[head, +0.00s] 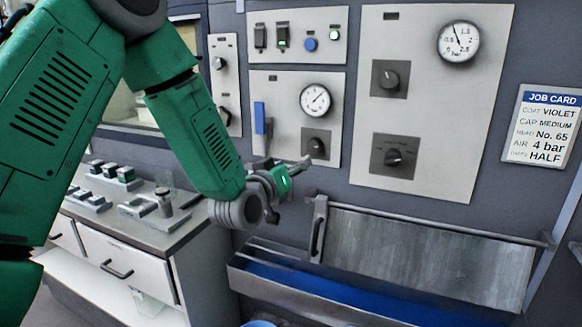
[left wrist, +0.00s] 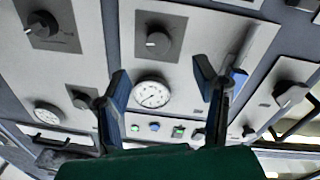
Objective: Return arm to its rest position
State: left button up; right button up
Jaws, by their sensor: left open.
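My left arm (head: 195,130) is green and reaches in from the upper left of the head view. Its left gripper (head: 292,168) is in front of the wall panels, just below the small dark knob (head: 316,143) in the picture. In the left wrist view the two fingers of the left gripper (left wrist: 163,80) stand apart with nothing between them. Behind them is the panel face with a round gauge (left wrist: 152,93). I cannot tell the exact gap between fingertips and panel. My right gripper shows in neither view.
A large panel holds a gauge (head: 458,41) and two knobs. A blue lever (head: 260,118) sits left of my gripper. A trough with blue liquid (head: 320,290) and a tilted grey plate (head: 430,255) are below right. A counter (head: 175,232) with small items stands left. A job card (head: 543,125) hangs right.

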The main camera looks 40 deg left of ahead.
pick_arm(q)
jog(key=shift+s, duration=0.45)
jog(key=s+d+f+m+g+h+b, duration=0.1)
jog(key=s+d+f+g, duration=0.2)
jog(key=f, duration=0.5)
jog(key=s+d+f+m+g+h, duration=0.1)
jog(key=s+d+f+g, duration=0.15)
jog(key=f, duration=0.65)
jog(key=s+d+f+m+g+h+b, duration=0.15)
jog(key=s+f, duration=0.25)
jog(key=f, duration=0.4)
jog(key=s+d+f+m+g, duration=0.1)
jog(key=s+d+f+g, duration=0.1)
jog(key=s+f, duration=0.4)
jog(key=s+d+f+m+g, duration=0.1)
jog(key=s+f+g, duration=0.4)
jog(key=s, duration=0.7)
jog(key=s+d+f+m+g+b, duration=0.1)
jog(key=s+d+f+g, duration=0.2)
jog(key=s+f, duration=0.4)
jog(key=shift+s+d, duration=0.15)
jog(key=shift+s, duration=0.9)
